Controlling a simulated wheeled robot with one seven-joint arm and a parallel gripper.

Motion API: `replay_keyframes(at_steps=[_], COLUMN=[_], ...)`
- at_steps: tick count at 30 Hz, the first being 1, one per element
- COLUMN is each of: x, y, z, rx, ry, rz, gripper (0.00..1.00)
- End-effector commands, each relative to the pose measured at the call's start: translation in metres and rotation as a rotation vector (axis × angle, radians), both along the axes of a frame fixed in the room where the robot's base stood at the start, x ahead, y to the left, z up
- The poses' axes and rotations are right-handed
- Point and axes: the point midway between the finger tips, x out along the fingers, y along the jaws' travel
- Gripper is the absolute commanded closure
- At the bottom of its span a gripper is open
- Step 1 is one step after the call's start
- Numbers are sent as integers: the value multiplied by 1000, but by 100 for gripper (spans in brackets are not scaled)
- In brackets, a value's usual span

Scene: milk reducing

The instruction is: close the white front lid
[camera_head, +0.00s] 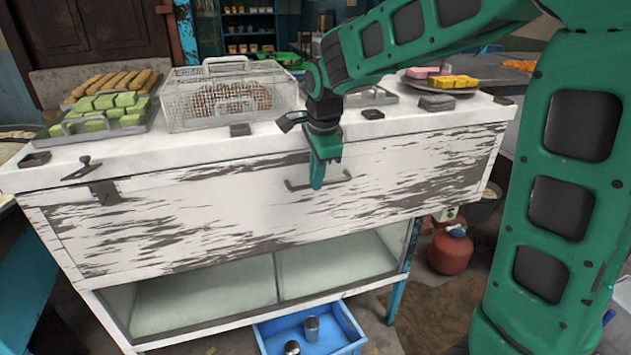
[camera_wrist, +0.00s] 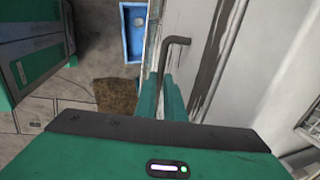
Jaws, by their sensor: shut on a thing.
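The white front lid (camera_head: 230,210) is a long wooden panel with worn, peeling paint on the front of the counter. It hangs over the upper part of the front, above the open glass compartment. A thin dark bar handle (camera_head: 300,186) is fixed near its middle. My gripper (camera_head: 318,180) points down in front of the lid and is shut on the handle. The fingers hide part of the handle.
The white countertop (camera_head: 200,146) carries a wire cage (camera_head: 230,95), a tray of green sweets (camera_head: 105,112) and a plate of yellow and pink sweets (camera_head: 450,82). A blue crate (camera_head: 345,325) with metal cans is below. A red gas cylinder (camera_head: 450,252) stands at right.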

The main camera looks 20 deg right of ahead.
Motion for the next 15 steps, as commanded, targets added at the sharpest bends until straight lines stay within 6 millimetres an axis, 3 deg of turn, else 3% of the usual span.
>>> replay_keyframes(at_steps=[6, 9, 15], x=[9, 9, 7], y=[0, 0, 0], z=[5, 5, 5], rx=[3, 3, 2], ry=[-26, -25, -21], rz=[-1, -2, -2], gripper=[100, 72, 72])
